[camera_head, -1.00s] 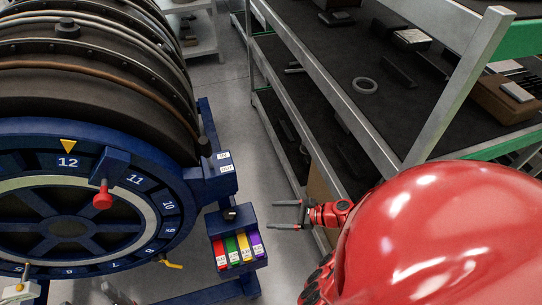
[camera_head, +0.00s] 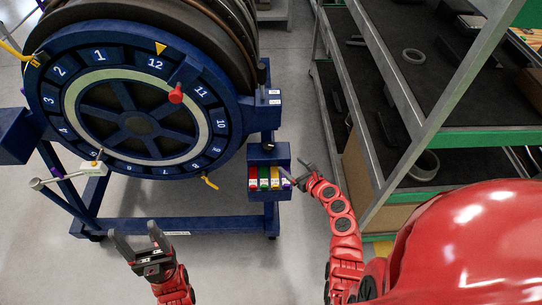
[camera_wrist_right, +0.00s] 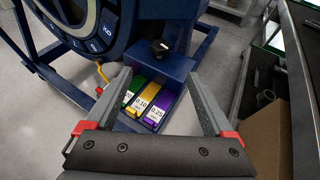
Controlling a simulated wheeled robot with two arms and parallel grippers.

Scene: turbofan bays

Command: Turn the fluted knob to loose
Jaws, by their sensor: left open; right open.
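A small black knob (camera_wrist_right: 162,46) sits on the blue box (camera_wrist_right: 178,63) in the right wrist view, just beyond my open fingers. Its fluting is too small to make out. In the head view the knob (camera_head: 268,146) is a tiny dark shape on top of the box at the engine stand's right side. My right gripper (camera_head: 298,172) is open and empty beside the box's right side. In the wrist view its fingers (camera_wrist_right: 158,78) frame the coloured tabs, apart from the knob. My left gripper (camera_head: 137,234) is open and empty, low over the floor in front of the stand.
Coloured tabs (camera_head: 264,184) in red, green, yellow and purple fill the box front. The numbered blue ring (camera_head: 156,64) has a red-tipped handle (camera_head: 176,95). A grey shelf rack (camera_head: 420,145) stands close on the right. Floor between is clear.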

